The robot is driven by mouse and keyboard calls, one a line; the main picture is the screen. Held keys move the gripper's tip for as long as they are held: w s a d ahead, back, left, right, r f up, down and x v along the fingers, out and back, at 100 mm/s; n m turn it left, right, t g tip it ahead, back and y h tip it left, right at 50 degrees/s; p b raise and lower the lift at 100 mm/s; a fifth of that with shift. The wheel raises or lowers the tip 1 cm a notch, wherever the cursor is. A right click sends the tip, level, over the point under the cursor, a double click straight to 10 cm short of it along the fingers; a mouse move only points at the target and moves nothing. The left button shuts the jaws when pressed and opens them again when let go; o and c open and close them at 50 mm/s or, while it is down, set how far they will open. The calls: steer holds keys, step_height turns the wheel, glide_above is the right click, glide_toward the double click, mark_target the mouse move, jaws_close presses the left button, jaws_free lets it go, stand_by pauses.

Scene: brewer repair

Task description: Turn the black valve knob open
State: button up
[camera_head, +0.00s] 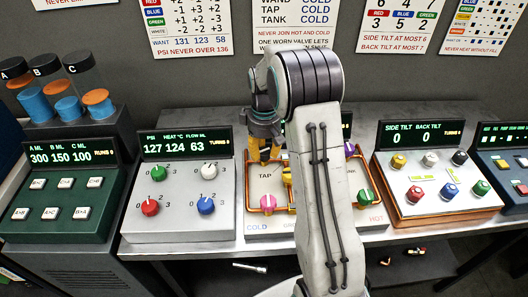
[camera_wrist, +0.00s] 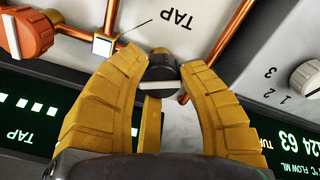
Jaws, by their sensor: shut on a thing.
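The black valve knob (camera_wrist: 158,70) sits on the white valve panel, among copper pipes, in the wrist view. It is round with a pale bar across it, and the bar lies nearly level in the picture. My gripper (camera_wrist: 160,66) has its yellow fingers closed around the knob, one on each side. In the head view my gripper (camera_head: 265,152) reaches down at the back left of the valve panel (camera_head: 255,221). The knob is hidden there by the fingers. My arm covers the middle of the panel.
A pink knob (camera_head: 267,203) and a green knob (camera_head: 365,196) sit at the panel's front. An orange knob (camera_wrist: 28,35) is close by in the wrist view. A PSI panel (camera_head: 178,190) stands left, a tilt panel (camera_head: 438,185) right. Wall posters hang behind.

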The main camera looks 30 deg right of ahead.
mark_target(264, 151)
steer(key=m, duration=0.4)
steer(key=shift+s+f+m, duration=0.2)
steer(key=shift+s+m, duration=0.05)
steer(key=shift+m, duration=0.45)
steer(key=o, duration=1.2)
steer(key=shift+w+r, duration=0.1)
steer(key=shift+w+r, duration=0.1)
steer(key=shift+r, duration=0.4)
step_height(264, 151, up, 11)
